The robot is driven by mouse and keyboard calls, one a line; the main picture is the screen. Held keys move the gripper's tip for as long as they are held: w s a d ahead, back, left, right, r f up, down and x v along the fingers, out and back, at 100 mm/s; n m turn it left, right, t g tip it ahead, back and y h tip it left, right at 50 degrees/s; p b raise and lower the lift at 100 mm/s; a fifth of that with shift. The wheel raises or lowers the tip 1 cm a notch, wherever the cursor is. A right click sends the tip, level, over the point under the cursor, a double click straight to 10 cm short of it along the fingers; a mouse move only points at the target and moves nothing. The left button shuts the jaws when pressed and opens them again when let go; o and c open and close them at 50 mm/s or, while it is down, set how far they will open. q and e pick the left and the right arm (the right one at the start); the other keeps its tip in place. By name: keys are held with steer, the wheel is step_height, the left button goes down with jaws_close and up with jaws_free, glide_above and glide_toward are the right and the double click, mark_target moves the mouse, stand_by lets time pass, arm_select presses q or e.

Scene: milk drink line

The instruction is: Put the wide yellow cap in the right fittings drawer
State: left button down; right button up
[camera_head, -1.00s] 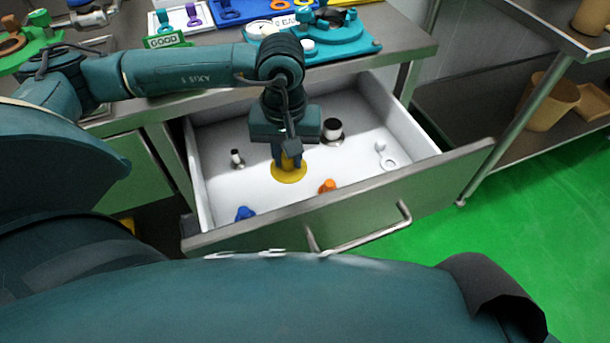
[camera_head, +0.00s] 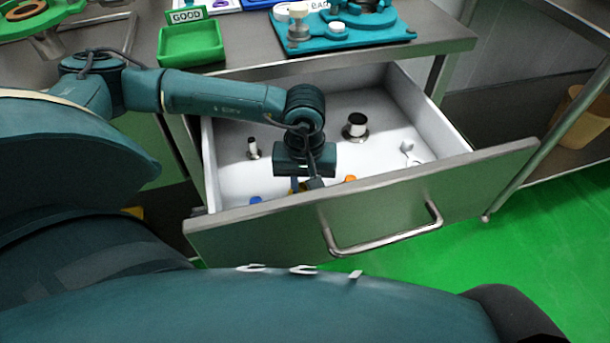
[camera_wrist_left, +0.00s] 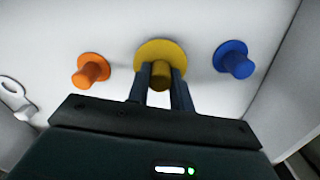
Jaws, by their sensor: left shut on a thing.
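The wide yellow cap has a round flange and a narrower stem; it shows in the left wrist view (camera_wrist_left: 160,52) and, mostly hidden behind my gripper and the drawer front, in the head view (camera_head: 294,185). My left gripper (camera_wrist_left: 161,78) is shut on its stem, low inside the open drawer (camera_head: 228,183). The cap is between an orange cap (camera_wrist_left: 90,70) and a blue cap (camera_wrist_left: 234,60), apart from both. I cannot tell whether its flange touches the drawer floor. My right gripper is out of view.
A dark-topped fitting (camera_head: 356,127), a smaller fitting (camera_head: 253,149) and a white ringed piece (camera_head: 408,152) stand farther back in the drawer. The steel drawer front (camera_head: 380,195) rises before my gripper. A green tray (camera_head: 192,43) sits on the counter above.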

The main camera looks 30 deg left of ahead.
arm_select(q)
steer(key=shift+f, duration=0.65)
steer(key=shift+f, duration=0.15)
steer(key=c, duration=1.2)
jaws_free()
steer(key=shift+c, duration=0.2)
